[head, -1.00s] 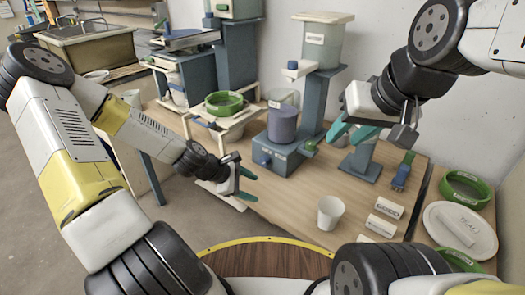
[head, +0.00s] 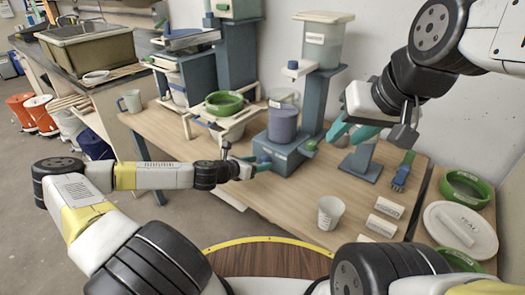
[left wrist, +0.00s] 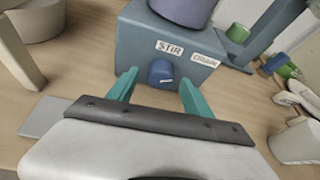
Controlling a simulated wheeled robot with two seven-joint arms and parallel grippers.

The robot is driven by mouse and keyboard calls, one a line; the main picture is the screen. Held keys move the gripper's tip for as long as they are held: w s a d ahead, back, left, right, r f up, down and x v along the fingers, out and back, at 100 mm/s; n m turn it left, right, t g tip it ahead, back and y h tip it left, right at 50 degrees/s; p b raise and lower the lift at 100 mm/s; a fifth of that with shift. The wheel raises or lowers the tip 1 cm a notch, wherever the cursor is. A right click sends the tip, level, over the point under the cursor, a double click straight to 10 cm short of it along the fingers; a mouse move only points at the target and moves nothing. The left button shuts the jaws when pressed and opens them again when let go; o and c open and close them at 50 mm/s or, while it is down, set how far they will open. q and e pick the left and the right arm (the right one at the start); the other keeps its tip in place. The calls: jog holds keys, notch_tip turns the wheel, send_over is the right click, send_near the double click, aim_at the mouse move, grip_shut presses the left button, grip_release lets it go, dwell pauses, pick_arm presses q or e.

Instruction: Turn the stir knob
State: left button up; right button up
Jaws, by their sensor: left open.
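The stir knob (left wrist: 161,71) is a round blue knob with a white mark, on the front of a blue-grey stand (head: 281,153) under a label reading STIR. It shows clearly in the left wrist view. A purple-grey bucket (head: 283,123) sits on the stand. My left gripper (head: 256,163) is open in front of the stand; in the left wrist view its teal fingers (left wrist: 156,88) lie to either side of the knob, with gaps to it. In the head view the gripper hides most of the knob. My right gripper (head: 378,133) is raised over the table's right side, its teal fingers apart.
A white cup (head: 330,212) and small labelled blocks (head: 389,208) stand at the table's front right. A blue-green brush (head: 403,171) lies near the right edge. A green ring on a wooden frame (head: 224,104) is left of the stand.

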pick_arm(q)
jog(key=shift+x, duration=0.85)
grip_shut()
jog(key=shift+d, duration=0.1)
jog(key=m+t+y, duration=0.1)
jog(key=m, duration=0.1)
jog(key=shift+s+d+m+y, duration=0.1)
jog(key=shift+m+y, duration=0.2)
jog(key=shift+m+t+y, duration=0.5)
jog(key=shift+m+y, duration=0.1)
jog(key=shift+m, duration=0.4)
